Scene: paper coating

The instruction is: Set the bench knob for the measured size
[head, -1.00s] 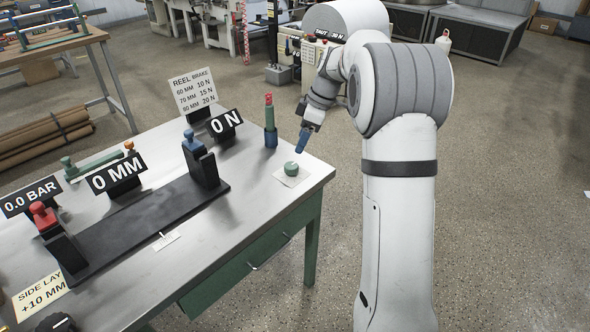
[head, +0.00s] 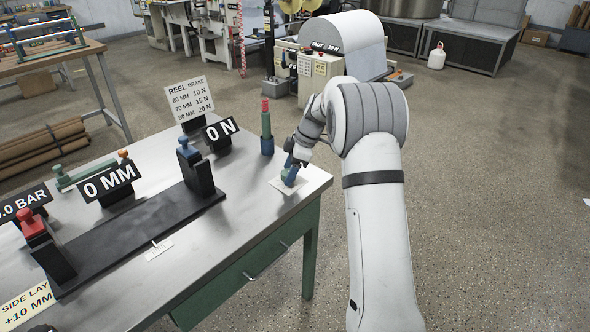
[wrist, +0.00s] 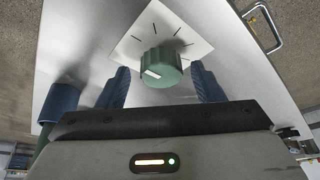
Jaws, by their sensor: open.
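The green bench knob (wrist: 160,68) has a white pointer mark and stands on a white card (wrist: 190,45) with black tick marks. In the wrist view the blue fingers of my open gripper (wrist: 160,78) stand on either side of it, with gaps visible. In the head view my gripper (head: 292,173) is down at the card near the bench's right corner, largely hiding the knob. The displays read 0 MM (head: 108,183) and 0 N (head: 219,132). The reel brake sign (head: 189,102) lists 60 MM 10 N and 70 MM 15 N; its last line is small.
A blue holder with a green and red tool (head: 266,128) stands close left of my gripper. A black gauge (head: 145,232) with a blue-topped post (head: 195,165) and red-topped post (head: 45,250) lies along the bench (head: 225,225). A BAR display (head: 22,203) is at left.

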